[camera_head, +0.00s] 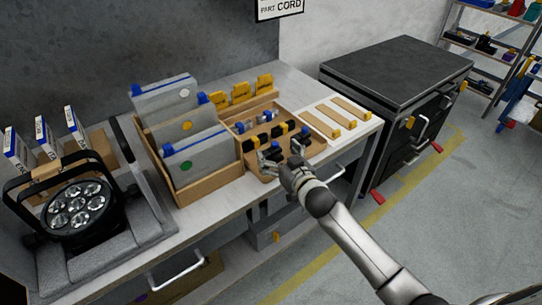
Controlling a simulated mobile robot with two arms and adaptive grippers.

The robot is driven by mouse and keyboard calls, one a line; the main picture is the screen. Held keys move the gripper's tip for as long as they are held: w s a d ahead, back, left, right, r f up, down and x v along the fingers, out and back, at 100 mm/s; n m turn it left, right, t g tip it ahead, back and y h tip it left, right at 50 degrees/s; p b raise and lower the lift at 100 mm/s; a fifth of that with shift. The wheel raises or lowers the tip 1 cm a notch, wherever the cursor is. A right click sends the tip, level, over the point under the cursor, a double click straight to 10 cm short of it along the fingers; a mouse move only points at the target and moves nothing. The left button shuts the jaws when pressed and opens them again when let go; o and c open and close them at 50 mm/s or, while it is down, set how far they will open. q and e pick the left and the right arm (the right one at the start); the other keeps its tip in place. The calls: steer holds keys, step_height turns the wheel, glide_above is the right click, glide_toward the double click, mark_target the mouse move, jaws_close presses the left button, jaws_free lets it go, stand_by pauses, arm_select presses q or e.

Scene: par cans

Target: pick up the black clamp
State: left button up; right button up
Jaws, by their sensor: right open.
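Small black pieces, likely clamps, lie in a shallow wooden tray (313,151) on the workbench. Some carry blue or yellow parts. A row of black pieces (263,138) crosses the middle of the tray. Another black piece with a blue end (301,140) is at the tray's right, close to my gripper. I cannot tell for sure which one is the black clamp. My right gripper (281,155) is open over the tray's front edge, and its fingers reach in among the pieces. It hides part of the tray's front. I see nothing held in it. My left gripper is not in view.
A wooden box with grey folders (198,145) stands left of the tray. A black par can light (78,208) rests on a grey case at the left. Wooden strips with yellow ends (321,124) lie right of the tray. A black cabinet (395,72) stands beyond.

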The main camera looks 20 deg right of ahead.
mark_target(271, 150)
steer(key=shift+x, duration=2.2)
steer(key=shift+a+f, duration=0.1)
steer(key=c, duration=1.2)
